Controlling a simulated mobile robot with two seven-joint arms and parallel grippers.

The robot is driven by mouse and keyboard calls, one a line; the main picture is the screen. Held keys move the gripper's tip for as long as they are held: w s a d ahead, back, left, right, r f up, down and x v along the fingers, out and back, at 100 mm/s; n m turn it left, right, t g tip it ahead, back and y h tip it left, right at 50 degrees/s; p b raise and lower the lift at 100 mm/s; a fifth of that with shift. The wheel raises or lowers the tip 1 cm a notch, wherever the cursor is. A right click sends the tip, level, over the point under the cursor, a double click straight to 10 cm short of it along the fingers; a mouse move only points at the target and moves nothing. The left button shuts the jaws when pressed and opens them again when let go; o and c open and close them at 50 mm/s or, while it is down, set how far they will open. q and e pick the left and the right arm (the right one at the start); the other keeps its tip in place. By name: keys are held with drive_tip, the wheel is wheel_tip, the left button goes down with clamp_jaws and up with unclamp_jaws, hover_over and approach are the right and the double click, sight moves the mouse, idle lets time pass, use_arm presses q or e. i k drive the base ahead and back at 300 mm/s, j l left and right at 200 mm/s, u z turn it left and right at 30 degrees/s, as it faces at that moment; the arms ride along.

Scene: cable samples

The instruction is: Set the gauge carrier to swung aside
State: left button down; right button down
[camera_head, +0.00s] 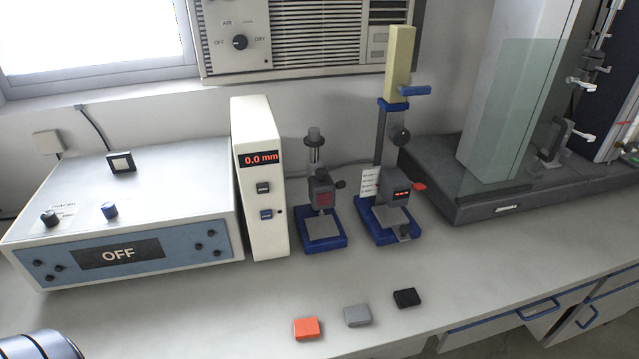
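Two small gauge stands on blue bases stand side by side on the bench. The left stand (323,229) has a short post and a dark gauge head (322,192) over a grey plate. The right stand (378,150) is taller, with a yellow block (399,62) and a blue lever (415,90) at its top. Its grey gauge head (398,193) has a lit red display and a red lever (419,186) on the right, and sits over a small plate. I cannot tell which part is the gauge carrier. Neither of my grippers shows.
Orange (306,328), grey (357,315) and black (406,298) blocks lie in front. A large machine (500,200) stands right. The bench between stands and blocks is clear.

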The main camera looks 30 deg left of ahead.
sight(321, 186)
drive_tip(key=k+j, duration=0.2)
drive_tip(key=j, duration=0.15)
drive_tip(key=k+j, duration=0.15)
drive_tip(key=j, duration=0.2)
drive_tip(key=k+j, duration=0.2)
drive_tip(key=j, duration=0.15)
drive_tip(key=k+j, duration=0.15)
drive_tip(key=j, duration=0.2)
drive_tip(key=k+j, duration=0.2)
drive_tip(key=j, duration=0.15)
